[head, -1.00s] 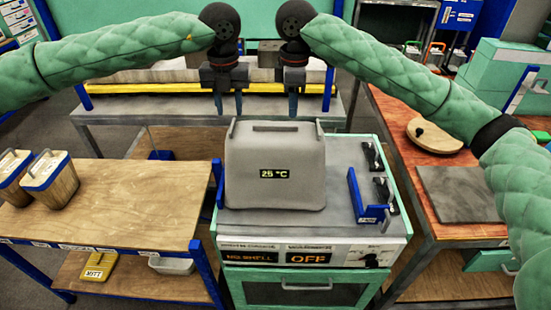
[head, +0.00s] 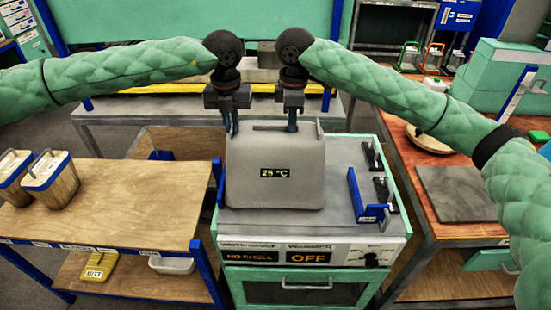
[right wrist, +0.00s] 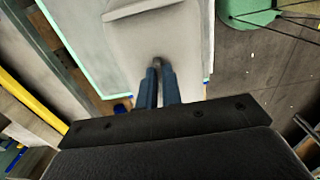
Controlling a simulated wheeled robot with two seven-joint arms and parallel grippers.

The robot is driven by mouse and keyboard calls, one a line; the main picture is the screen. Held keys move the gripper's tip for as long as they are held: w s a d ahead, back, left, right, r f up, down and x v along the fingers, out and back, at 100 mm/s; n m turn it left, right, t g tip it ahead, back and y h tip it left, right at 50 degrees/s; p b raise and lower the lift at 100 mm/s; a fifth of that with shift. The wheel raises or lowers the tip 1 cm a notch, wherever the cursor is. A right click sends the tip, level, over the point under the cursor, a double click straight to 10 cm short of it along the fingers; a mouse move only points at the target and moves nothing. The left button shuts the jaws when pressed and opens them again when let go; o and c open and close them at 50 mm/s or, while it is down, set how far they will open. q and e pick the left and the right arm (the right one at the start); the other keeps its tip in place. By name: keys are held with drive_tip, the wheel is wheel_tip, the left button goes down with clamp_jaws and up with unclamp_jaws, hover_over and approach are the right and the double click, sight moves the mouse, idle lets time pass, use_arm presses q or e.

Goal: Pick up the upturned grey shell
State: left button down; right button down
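The grey shell (head: 274,160) stands on the bench unit in the middle of the head view, with a 25 °C readout on its front. My left gripper (head: 232,129) is down at the shell's upper left edge, its fingers drawn close together there. My right gripper (head: 292,126) is at the shell's top edge, right of middle. In the right wrist view the right fingers (right wrist: 160,68) nearly meet, with a small grey part of the shell (right wrist: 150,35) between their tips. The left grip's contact is partly hidden. The shell still rests on the unit.
The bench unit (head: 310,222) reads NO SHELL and warmer OFF. A blue bracket (head: 357,195) and black clamps stand right of the shell. A wooden table (head: 110,205) with two wooden containers is left; a table with a grey plate (head: 455,193) is right.

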use_arm(q)
drive_tip(key=shift+r, duration=0.2)
use_arm(e)
drive_tip(key=shift+r, duration=0.2)
